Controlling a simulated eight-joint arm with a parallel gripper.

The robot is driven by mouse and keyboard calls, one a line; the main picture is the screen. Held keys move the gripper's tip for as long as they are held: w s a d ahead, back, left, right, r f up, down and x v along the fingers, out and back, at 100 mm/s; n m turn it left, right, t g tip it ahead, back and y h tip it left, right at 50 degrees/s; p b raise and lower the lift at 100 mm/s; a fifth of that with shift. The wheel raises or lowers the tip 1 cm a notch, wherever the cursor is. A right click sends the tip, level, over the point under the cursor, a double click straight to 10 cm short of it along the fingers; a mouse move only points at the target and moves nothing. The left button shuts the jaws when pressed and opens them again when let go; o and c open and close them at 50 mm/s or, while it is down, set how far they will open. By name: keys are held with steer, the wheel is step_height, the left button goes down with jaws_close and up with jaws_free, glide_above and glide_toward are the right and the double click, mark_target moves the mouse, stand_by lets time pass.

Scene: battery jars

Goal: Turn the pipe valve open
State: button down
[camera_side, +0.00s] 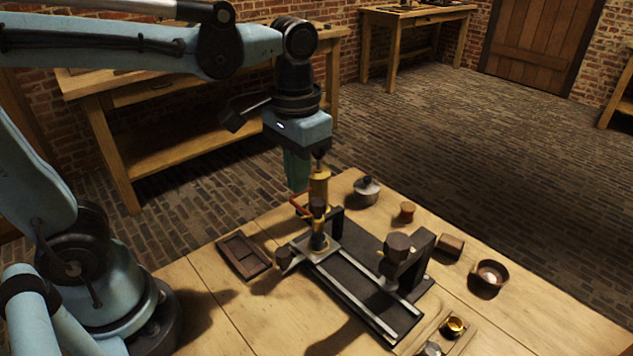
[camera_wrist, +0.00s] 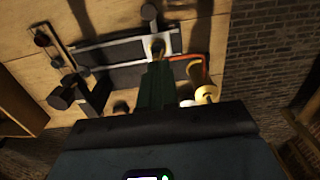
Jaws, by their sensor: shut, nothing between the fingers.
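The pipe valve has a red lever (camera_side: 299,206) beside an upright brass cylinder (camera_side: 319,187) at the back left of a dark railed fixture. My gripper (camera_side: 297,189) has green fingers, shut and empty, pointing down just left of the brass cylinder and above the red lever. In the wrist view the shut fingers (camera_wrist: 157,66) end near a brass fitting (camera_wrist: 158,48). The red lever (camera_wrist: 190,58) shows to their right, with the brass cylinder (camera_wrist: 207,94) below it. I cannot tell whether the fingertips touch the lever.
The dark fixture with light rails (camera_side: 362,288) and a black post (camera_side: 408,262) fills the table's middle. A dark tray (camera_side: 243,256) lies left. A lidded pot (camera_side: 367,188), a small wooden cup (camera_side: 407,212), a block (camera_side: 450,246) and a bowl (camera_side: 489,278) stand along the far edge.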

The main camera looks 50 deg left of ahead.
steer(key=shift+r, duration=0.7)
steer(key=shift+d, duration=0.15)
